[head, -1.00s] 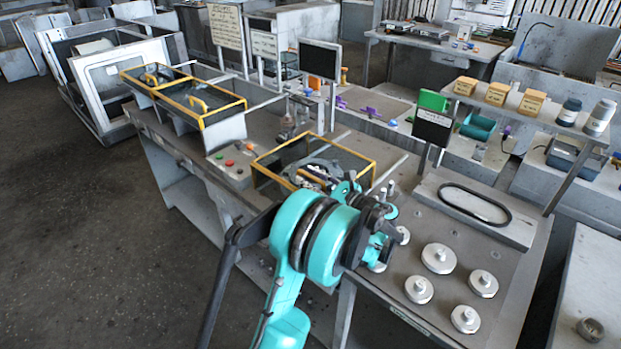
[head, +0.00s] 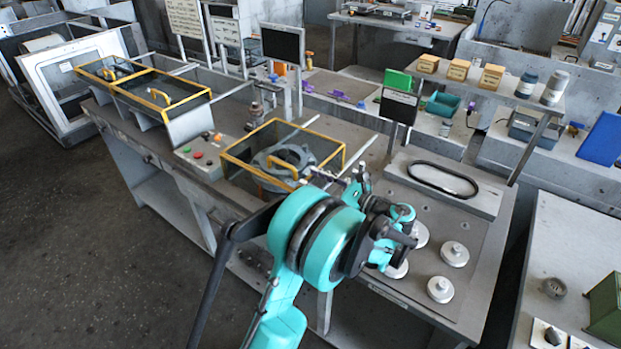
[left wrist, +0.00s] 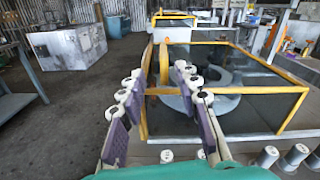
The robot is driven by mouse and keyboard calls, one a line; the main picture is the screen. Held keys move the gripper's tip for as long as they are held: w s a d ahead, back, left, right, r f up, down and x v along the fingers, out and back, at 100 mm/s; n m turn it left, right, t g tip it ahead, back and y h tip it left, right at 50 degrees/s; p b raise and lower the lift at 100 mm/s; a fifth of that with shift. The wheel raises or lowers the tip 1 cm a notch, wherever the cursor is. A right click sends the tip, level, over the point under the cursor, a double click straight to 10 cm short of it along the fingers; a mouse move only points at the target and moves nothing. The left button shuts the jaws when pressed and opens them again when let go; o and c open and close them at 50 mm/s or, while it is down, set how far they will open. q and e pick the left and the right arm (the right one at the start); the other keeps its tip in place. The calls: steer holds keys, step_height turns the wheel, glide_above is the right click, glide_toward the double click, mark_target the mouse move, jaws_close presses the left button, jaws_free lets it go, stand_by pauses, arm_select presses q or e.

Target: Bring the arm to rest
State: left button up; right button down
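My left arm reaches in from the bottom of the head view. Its gripper (head: 352,182) is in the air by the front right corner of a yellow-edged guard box (head: 240,163). In the left wrist view the gripper's two purple-padded fingers (left wrist: 157,108) stand apart with nothing between them. A grey round housing (head: 268,160) sits inside the box. The box's yellow frame also shows in the left wrist view (left wrist: 295,108), beyond and right of the fingers. I cannot tell the exact gap to the frame. My right gripper is not in view.
Several pale round knobbed parts (head: 454,253) stand on the bench right of my arm. A black oval ring (head: 445,178) lies on a grey block behind them. A sign on a post (head: 398,106) stands behind the arm. Open floor (head: 85,240) lies to the left.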

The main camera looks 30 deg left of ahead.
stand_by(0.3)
arm_select(q)
steer(key=s+d+f+n+t+h, duration=0.3)
steer(key=s+d+n+h, duration=0.5)
steer(key=s+h, duration=0.1)
steer(key=s+d+f+n+t+h, duration=0.3)
steer(key=s+d+n+h, duration=0.5)
steer(key=s, duration=0.3)
steer(key=shift+s+d+n+h, duration=0.2)
steer(key=shift+n+h, duration=0.1)
steer(key=shift+h, duration=0.2)
steer(key=shift+a+f, duration=0.1)
steer(key=shift+a, duration=0.05)
